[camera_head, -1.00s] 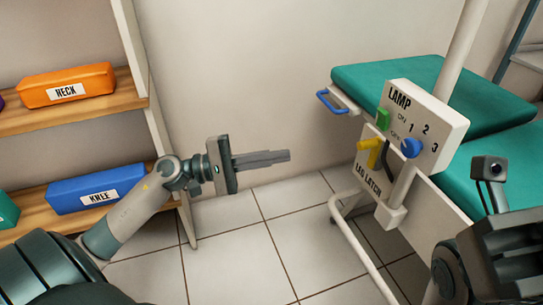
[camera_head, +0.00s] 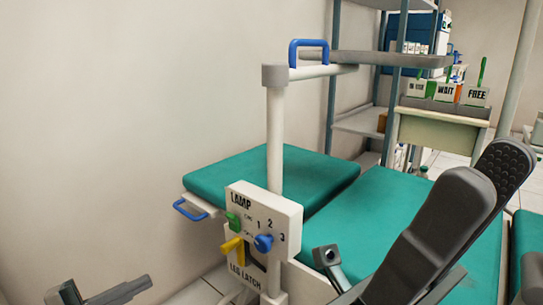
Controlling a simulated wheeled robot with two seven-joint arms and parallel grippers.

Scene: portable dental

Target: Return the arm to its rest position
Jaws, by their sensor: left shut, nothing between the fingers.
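My left gripper (camera_head: 143,284) shows at the bottom left edge of the head view. Its slim grey fingers are shut with nothing between them and point right. Most of my left arm is out of the picture. The fingers are apart from the white LAMP panel (camera_head: 285,217) to their right. A large dark padded shape (camera_head: 430,245) fills the lower right, close to the camera. I cannot tell whether it is part of my right arm, and I cannot make out the right jaws.
The panel has a green switch (camera_head: 233,222), blue knob (camera_head: 263,243) and yellow lever (camera_head: 232,244). A post with a blue handle (camera_head: 308,43) rises behind it. Green cushions (camera_head: 390,212) lie beyond. Grey shelves (camera_head: 365,120) stand at the back. The wall at left is bare.

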